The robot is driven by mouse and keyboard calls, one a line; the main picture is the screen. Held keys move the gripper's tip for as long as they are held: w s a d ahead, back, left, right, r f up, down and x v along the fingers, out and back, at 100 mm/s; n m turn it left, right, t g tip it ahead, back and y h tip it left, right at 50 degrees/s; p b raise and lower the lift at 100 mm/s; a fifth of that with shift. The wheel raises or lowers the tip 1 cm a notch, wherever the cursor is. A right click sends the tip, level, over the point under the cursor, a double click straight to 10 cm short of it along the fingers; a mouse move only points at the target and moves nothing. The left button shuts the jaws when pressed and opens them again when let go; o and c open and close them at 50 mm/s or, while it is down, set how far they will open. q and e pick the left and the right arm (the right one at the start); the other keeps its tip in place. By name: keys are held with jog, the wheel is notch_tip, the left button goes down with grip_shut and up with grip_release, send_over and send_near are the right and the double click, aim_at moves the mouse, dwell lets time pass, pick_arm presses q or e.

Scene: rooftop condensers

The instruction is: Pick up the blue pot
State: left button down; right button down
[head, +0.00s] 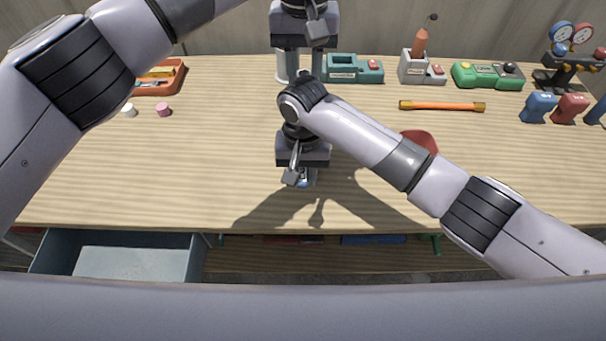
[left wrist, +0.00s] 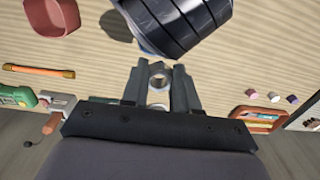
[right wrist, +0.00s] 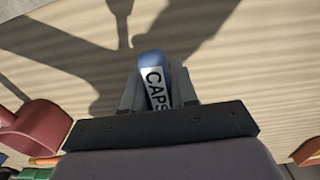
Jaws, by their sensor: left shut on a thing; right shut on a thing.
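The blue pot (head: 304,179) is mostly hidden under my right gripper (head: 303,172) in the head view, near the bench's front edge. In the right wrist view the blue pot (right wrist: 151,62) bears a white label reading "CAPS" and sits between the fingers of my right gripper (right wrist: 157,88). That gripper is shut on it. My left gripper (head: 291,72) is farther back on the bench, shut on a pale grey round piece (left wrist: 158,66) with a hole. I cannot tell whether either held thing touches the bench.
A red bowl (head: 421,139) stands partly behind my right forearm. An orange rod (head: 442,106), a teal device (head: 353,69) and a green device (head: 488,76) lie at the back. An orange tray (head: 165,80) is back left. A drawer (head: 190,262) is open below. The front left bench is clear.

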jog(key=shift+r, duration=0.7)
jog(key=shift+s, duration=0.25)
jog(key=s, duration=1.7)
jog(key=w, duration=0.9)
jog(key=shift+a+f, duration=0.15)
jog(key=shift+a, duration=0.15)
jog(key=w, duration=0.2)
jog(key=w+r, duration=0.1)
jog(key=w, duration=0.4)
jog(key=shift+w+d+r, duration=0.15)
jog(key=shift+d+r, duration=0.1)
jog(key=shift+w+r, duration=0.15)
jog(key=shift+w, duration=0.4)
jog(key=shift+f, duration=2.15)
jog(key=shift+f, duration=0.35)
